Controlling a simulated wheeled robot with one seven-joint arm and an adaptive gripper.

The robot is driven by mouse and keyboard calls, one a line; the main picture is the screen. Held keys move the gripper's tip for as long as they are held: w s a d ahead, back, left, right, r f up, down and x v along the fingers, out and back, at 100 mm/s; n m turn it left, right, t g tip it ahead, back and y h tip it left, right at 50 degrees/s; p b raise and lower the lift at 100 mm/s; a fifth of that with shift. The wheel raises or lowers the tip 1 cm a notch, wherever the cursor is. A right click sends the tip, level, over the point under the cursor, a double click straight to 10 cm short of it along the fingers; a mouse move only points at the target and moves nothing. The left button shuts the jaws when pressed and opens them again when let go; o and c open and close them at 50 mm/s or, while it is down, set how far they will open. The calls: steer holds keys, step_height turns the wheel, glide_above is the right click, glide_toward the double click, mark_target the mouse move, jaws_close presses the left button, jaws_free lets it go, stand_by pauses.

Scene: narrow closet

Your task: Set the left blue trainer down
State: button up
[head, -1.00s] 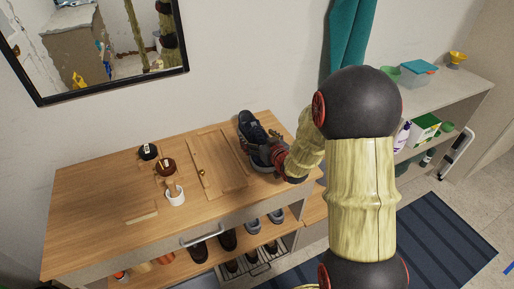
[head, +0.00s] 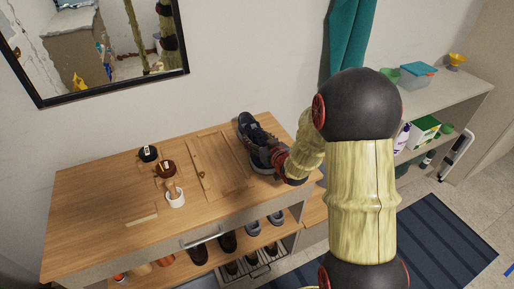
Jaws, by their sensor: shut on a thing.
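A dark blue trainer (head: 249,127) with a pale grey sole is at the right end of the wooden cabinet top (head: 100,205) in the head view. Its toe points toward the wall. My gripper (head: 268,153) is shut on its near part, and the wrist comes in from the right. The gripper hides part of the shoe, including where the fingers grip it. I cannot tell whether the sole touches the wood or hangs just above it.
A panel with a small knob (head: 202,175) lies left of the shoe. Several shoes sit on shelves below. A mirror (head: 100,50) hangs on the wall.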

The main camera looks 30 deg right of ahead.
mark_target(257, 133)
steer(key=c, duration=0.5)
steer(key=shift+r, duration=0.1)
steer(key=shift+r+p, duration=0.3)
steer(key=shift+r, duration=0.2)
step_height(257, 133, up, 2)
steer(key=shift+r+p, duration=0.25)
steer(key=shift+p, duration=0.5)
steer(key=s+r+p, duration=0.1)
steer(key=s+r, duration=0.1)
steer(key=r, duration=0.1)
steer(key=s+r+p, duration=0.1)
steer(key=s+r, duration=0.2)
steer(key=shift+s+a+r+p, duration=0.1)
steer(key=shift+a+r+p, duration=0.1)
steer(key=shift+p, duration=0.15)
steer(key=p+v, duration=0.2)
steer(key=v, duration=0.7)
steer(key=shift+a, duration=0.35)
steer(key=shift+s+r, duration=0.1)
steer(key=shift+s, duration=0.05)
